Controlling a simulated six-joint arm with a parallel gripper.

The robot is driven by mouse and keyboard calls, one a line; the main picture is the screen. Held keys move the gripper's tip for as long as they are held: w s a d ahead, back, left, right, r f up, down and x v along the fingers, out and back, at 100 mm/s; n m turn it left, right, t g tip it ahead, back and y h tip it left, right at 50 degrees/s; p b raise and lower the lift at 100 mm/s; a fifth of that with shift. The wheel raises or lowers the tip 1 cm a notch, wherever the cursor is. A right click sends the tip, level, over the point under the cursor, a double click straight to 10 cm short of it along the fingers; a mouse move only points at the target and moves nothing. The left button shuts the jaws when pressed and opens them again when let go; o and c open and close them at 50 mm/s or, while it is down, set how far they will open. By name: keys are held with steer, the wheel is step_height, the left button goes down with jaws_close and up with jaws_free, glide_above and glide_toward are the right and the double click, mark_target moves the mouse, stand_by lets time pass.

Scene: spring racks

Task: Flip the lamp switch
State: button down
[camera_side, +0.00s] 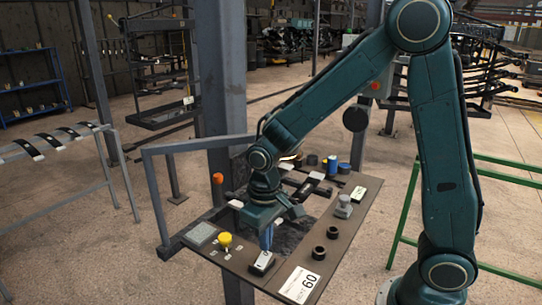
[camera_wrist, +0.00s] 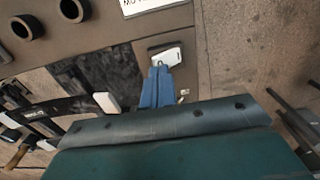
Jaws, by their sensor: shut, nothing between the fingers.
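The lamp switch appears to be the small white-topped switch in a dark housing (camera_side: 261,263) at the front edge of the panel in the side view. In the wrist view it (camera_wrist: 167,55) lies just beyond my fingertips. My gripper (camera_side: 266,246) points down at it, with its blue fingers together and nothing between them. In the wrist view the fingertips (camera_wrist: 159,69) overlap the switch's near edge. I cannot tell whether they touch it. The fingers hide part of the switch, and I cannot make out its position.
The panel (camera_side: 281,275) carries a yellow knob (camera_side: 225,240), a grey knob (camera_side: 344,206), two black rings (camera_side: 319,252) (camera_side: 333,232) and a white label (camera_side: 299,285). Blue and black cylinders stand at its back. A grey post (camera_side: 220,75) rises behind, and a grey rail (camera_side: 160,200) runs left.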

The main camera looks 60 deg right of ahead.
steer(key=shift+f, duration=0.8)
stand_by(0.7)
steer(key=shift+r, duration=3.55)
steer(key=s+d+r+t, duration=0.2)
steer(key=s+r, duration=0.3)
steer(key=s, duration=0.2)
steer(key=s+d+r+t, duration=0.2)
steer(key=s+r+t, duration=0.1)
steer(key=s+r, duration=0.3)
steer(key=shift+s+d+t, duration=0.3)
steer(key=shift+s, duration=0.85)
